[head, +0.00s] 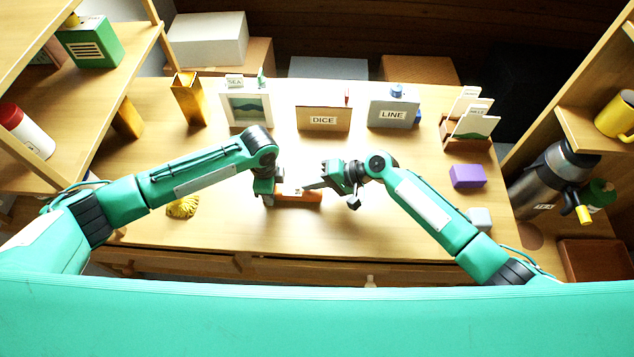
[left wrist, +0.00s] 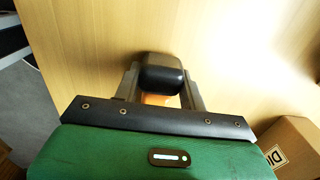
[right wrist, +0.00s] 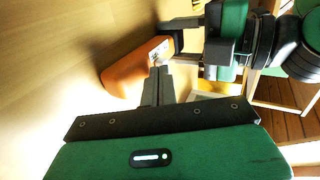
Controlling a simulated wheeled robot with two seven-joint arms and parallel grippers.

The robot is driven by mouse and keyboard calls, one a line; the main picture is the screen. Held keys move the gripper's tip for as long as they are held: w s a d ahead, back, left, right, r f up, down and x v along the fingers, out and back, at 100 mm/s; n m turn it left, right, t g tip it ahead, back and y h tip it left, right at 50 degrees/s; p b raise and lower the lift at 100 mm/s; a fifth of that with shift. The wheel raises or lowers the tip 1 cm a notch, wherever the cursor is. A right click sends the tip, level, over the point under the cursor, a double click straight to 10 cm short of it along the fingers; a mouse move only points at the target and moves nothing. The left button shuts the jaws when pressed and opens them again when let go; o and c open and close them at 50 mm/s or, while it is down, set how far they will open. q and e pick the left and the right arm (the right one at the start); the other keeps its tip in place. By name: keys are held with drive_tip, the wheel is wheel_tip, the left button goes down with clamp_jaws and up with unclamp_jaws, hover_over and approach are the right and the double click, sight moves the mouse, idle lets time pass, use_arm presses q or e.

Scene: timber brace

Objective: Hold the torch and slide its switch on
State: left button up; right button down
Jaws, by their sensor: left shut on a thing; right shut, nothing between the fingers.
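The torch has an orange body and a black end. In the head view its orange body (head: 300,198) lies low over the middle of the table. In the left wrist view its black end (left wrist: 165,76) sits between the fingers of my left gripper (left wrist: 160,92), which is shut on it. In the right wrist view the orange body (right wrist: 126,72) points away from my left gripper (right wrist: 192,38), with a pale switch plate on its side. My right gripper (right wrist: 158,70) is shut and empty, its tips close to that plate. I cannot tell whether they touch. The switch's position is too small to tell.
A DICE box (head: 323,119), a LINE box (head: 393,112) and a picture frame (head: 248,107) stand behind. A yellow shell-like object (head: 183,207) lies left; a purple block (head: 467,176) and a grey block (head: 479,219) lie right. The table around the torch is clear.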

drive_tip(key=shift+a, duration=1.65)
drive_tip(key=shift+r, duration=0.1)
use_arm(q)
drive_tip(key=shift+d, duration=0.1)
use_arm(e)
drive_tip(key=shift+d, duration=0.1)
drive_tip(key=d, duration=0.4)
drive_tip(key=shift+d, duration=0.3)
drive_tip(key=v, duration=0.9)
drive_tip(key=shift+r, duration=0.15)
drive_tip(key=shift+d, duration=0.1)
use_arm(q)
drive_tip(key=o, duration=1.2)
drive_tip(key=shift+c, duration=0.2)
